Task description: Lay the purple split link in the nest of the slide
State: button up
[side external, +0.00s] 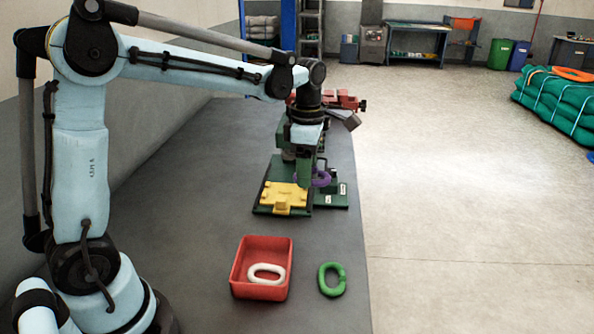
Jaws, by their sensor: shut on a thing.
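The purple split link (322,178) shows just right of a green upright part, at the lower end of my arm. My gripper (312,173) is shut on the link; the fingers are small and partly hidden against the green fixture. The yellow slide (284,197) sits on a dark green base plate, left of and in front of the link. The link appears to be at or just above the fixture, but I cannot tell whether it touches it. The nest cannot be made out clearly.
A red tray (237,275) holding a white link (266,273) stands nearer on the grey bench (205,215). A green split link (332,279) lies right of the tray, near the bench edge. A red vise-like part (347,102) stands behind my gripper. The bench left of the fixture is clear.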

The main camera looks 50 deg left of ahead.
jog(key=a+n, duration=0.1)
send_over(281, 191)
notch_tip(281, 191, down, 7)
jog(key=shift+r, duration=0.1)
jog(key=shift+f, duration=2.05)
jog(key=shift+f, duration=0.1)
jog(key=o, duration=1.2)
